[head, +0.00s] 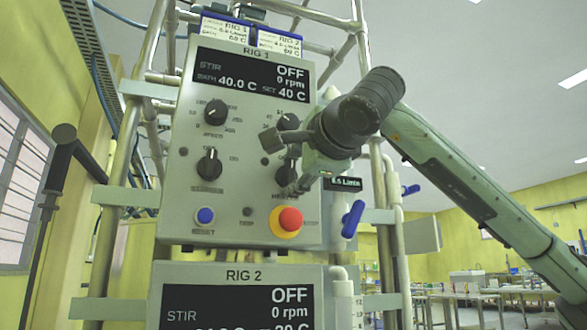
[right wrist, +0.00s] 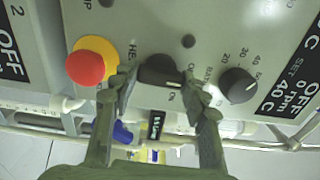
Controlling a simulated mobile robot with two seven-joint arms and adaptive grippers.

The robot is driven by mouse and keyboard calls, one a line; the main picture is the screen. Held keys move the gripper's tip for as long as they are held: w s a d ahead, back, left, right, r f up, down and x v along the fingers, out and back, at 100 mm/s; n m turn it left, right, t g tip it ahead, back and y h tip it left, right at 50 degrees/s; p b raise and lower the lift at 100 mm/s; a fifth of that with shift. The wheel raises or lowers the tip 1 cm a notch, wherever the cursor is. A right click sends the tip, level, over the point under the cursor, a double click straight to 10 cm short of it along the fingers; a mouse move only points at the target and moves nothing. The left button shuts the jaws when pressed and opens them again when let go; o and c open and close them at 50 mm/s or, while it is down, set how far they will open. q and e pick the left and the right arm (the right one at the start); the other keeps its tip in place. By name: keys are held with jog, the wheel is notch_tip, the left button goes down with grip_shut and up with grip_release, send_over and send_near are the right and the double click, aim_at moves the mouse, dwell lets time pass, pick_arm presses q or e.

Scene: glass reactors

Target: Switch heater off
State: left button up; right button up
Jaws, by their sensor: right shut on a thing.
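The RIG 1 control panel (head: 228,135) faces me, with a grey front and several black knobs. The heater knob (right wrist: 160,72) is the lower right one. In the head view it is partly hidden by my right gripper (head: 284,163). In the right wrist view my right gripper (right wrist: 161,92) has one finger on each side of this knob and is shut on it. The knob's pointer and label are too covered to read its setting. The RIG 1 display (head: 252,77) reads STIR OFF, 0 rpm, bath 40.0 C, set 40 C. My left gripper is not in view.
A red emergency button (head: 290,219) on a yellow base sits just below the heater knob. A temperature knob (right wrist: 237,86) is above it. A blue reset button (head: 205,215) and blue valve handle (head: 352,219) are nearby. The RIG 2 panel (head: 240,275) is below.

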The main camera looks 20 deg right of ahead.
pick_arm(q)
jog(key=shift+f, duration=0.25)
pick_arm(e)
jog(key=shift+n, duration=0.4)
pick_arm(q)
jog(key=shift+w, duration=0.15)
pick_arm(e)
jog(key=o, duration=1.2)
jog(key=shift+c, duration=0.2)
jog(key=shift+s, duration=0.1)
jog(key=s, duration=1.2)
jog(key=shift+d, duration=0.2)
